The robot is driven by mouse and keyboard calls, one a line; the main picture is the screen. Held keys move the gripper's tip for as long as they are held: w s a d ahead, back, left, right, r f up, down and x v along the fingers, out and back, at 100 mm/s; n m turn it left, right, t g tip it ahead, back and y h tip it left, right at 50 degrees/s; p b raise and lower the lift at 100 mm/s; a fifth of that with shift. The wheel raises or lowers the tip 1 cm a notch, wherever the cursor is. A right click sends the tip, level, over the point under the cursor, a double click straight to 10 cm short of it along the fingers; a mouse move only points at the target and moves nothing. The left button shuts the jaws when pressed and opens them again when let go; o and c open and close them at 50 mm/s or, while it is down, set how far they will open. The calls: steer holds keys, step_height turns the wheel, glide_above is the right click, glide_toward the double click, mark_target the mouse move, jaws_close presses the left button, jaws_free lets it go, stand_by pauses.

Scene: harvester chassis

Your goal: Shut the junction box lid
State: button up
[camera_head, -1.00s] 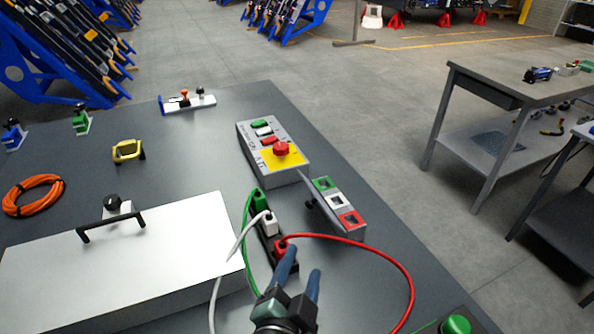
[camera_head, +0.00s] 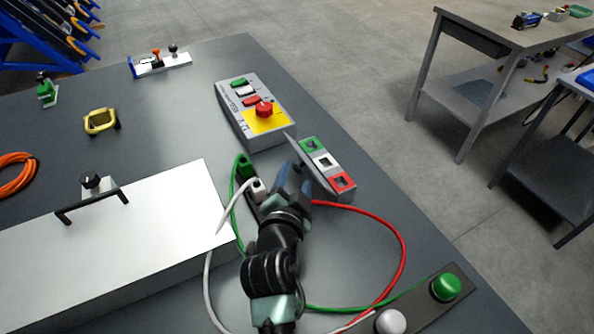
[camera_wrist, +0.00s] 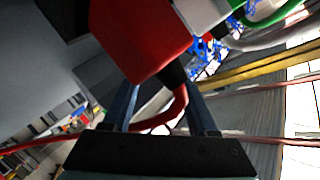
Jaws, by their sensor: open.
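Green (camera_head: 245,167) and white (camera_head: 258,190) plugs sit in the block with cables running out; my gripper hides the red plug in the head view. My gripper (camera_head: 291,180) is open over the block's near end, left of the lid. In the wrist view, the red plug (camera_wrist: 140,40) is close beyond the fingertips, its red cable running down between the fingers. Whether the fingers touch anything cannot be told.
A control box with a red button (camera_head: 264,109) stands just behind the lid. A large white box with a black handle (camera_head: 90,205) fills the left. A red cable (camera_head: 402,255) loops to the right.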

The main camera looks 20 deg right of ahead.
steer(key=shift+x, duration=1.15)
steer(key=shift+c, duration=0.2)
jaws_close()
